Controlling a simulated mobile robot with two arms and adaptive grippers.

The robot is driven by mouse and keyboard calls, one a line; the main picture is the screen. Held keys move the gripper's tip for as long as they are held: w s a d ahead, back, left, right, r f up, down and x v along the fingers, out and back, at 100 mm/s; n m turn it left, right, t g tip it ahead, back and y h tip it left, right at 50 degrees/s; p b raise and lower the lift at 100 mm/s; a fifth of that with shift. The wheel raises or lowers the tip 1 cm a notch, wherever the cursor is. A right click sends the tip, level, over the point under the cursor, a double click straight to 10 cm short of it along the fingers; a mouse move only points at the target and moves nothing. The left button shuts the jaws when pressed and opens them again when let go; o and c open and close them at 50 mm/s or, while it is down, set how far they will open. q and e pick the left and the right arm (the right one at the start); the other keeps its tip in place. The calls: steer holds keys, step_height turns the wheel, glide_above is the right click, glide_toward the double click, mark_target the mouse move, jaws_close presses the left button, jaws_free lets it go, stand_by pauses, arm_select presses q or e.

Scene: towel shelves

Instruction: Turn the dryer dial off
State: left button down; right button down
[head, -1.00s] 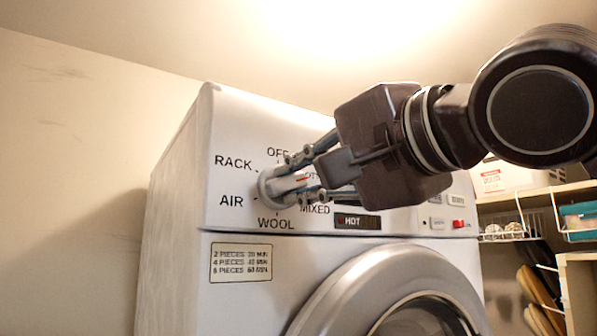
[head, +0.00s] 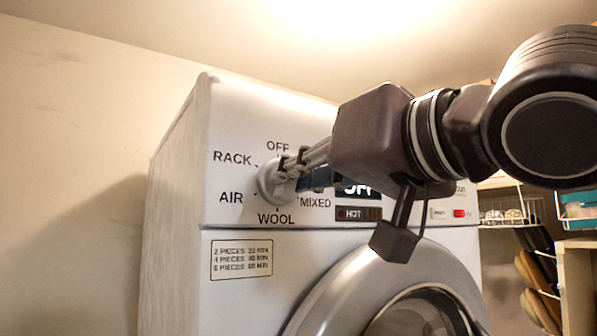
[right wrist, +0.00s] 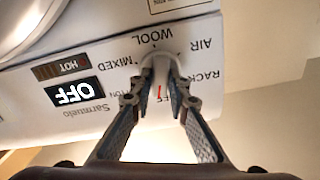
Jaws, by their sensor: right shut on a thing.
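The dryer (head: 175,200) has a round white dial (head: 265,183) at the left of its front panel, ringed by the labels OFF, RACK, AIR, WOOL and MIXED. My right gripper (head: 287,172) is shut on the dial's grip, with a finger on each side; the dial (right wrist: 160,68) also shows between the fingertips (right wrist: 160,84) in the right wrist view. There its red mark lies beside the OFF label, which a finger partly hides. The display (right wrist: 74,93) reads OFF. My left gripper is not in view.
Below the panel is the dryer's round door (head: 345,285). A HOT indicator (head: 357,214) and a red button (head: 460,213) sit right of the dial. Shelves with a wire basket (head: 507,217) stand at the right. A bare wall (head: 70,150) is at the left.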

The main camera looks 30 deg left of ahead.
steer(key=shift+f+n, duration=0.2)
steer(key=shift+n, duration=1.1)
steer(key=shift+a+n, duration=0.1)
steer(key=shift+n, duration=0.2)
steer(key=c, duration=1.8)
jaws_free()
steer(key=shift+r, duration=0.1)
steer(key=shift+c, duration=0.2)
steer(key=v, duration=1.2)
